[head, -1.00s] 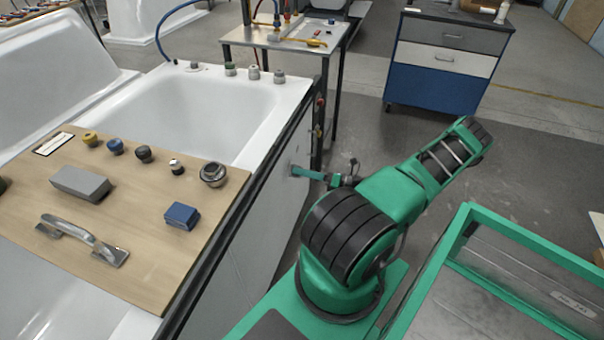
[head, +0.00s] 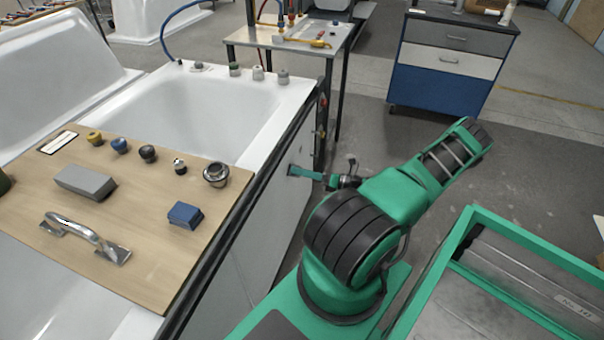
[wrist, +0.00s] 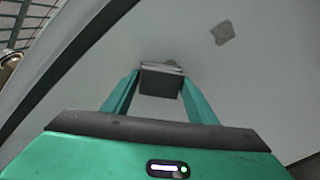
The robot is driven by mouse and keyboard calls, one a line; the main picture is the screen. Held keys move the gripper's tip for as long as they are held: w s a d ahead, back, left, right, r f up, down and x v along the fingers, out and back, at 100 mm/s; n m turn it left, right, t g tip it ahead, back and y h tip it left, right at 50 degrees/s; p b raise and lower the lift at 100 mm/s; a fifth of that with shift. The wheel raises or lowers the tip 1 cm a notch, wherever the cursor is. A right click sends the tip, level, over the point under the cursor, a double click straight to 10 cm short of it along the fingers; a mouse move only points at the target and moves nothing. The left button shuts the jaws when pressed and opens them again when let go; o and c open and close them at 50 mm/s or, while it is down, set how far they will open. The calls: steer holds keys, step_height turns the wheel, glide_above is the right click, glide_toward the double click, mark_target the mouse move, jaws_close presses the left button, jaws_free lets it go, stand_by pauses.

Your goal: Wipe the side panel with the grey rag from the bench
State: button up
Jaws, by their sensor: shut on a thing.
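The white side panel (head: 272,220) runs down the near side of the tub, under its dark edge. It fills much of the wrist view (wrist: 255,85). My gripper (head: 291,170) is at the panel's upper far part. In the wrist view its green fingers are shut on a folded dark grey rag (wrist: 160,80). The rag is at the panel's surface; I cannot tell how firmly it touches. A grey-brown smudge (wrist: 222,32) is on the panel, ahead and right of the rag in the wrist view.
A wooden board (head: 150,250) across the tub holds several knobs, a grey block (head: 85,182), a blue block (head: 185,214) and a metal handle (head: 88,238). A metal table (head: 290,38) and a blue drawer cabinet (head: 448,62) stand behind. Grey floor lies between.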

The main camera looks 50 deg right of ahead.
steer(key=shift+w, duration=0.15)
steer(key=shift+w+d, duration=0.5)
steer(key=shift+d, duration=0.65)
steer(key=shift+w+d, duration=0.5)
steer(key=shift+d, duration=0.6)
steer(key=shift+w+d, duration=0.5)
steer(key=shift+d, duration=0.65)
steer(key=shift+w+d, duration=0.4)
steer(key=shift+d, duration=0.7)
steer(key=shift+w+d, duration=0.45)
steer(key=shift+d, duration=0.6)
steer(key=shift+w+d, duration=0.4)
steer(key=shift+d, duration=0.7)
steer(key=shift+s+a, duration=0.45)
steer(key=shift+a, duration=0.75)
steer(key=shift+s+a, duration=0.5)
steer(key=shift+a, duration=0.75)
steer(key=shift+s+a, duration=0.45)
steer(key=shift+a, duration=0.75)
steer(key=shift+s+a, duration=0.35)
steer(key=shift+a, duration=0.4)
steer(key=shift+s+a, duration=0.35)
steer(key=shift+a, duration=0.35)
steer(key=shift+a, duration=0.1)
steer(key=a, duration=0.1)
steer(key=s+a, duration=0.1)
steer(key=a, duration=0.1)
steer(key=shift+s, duration=0.25)
steer(key=shift+s, duration=0.1)
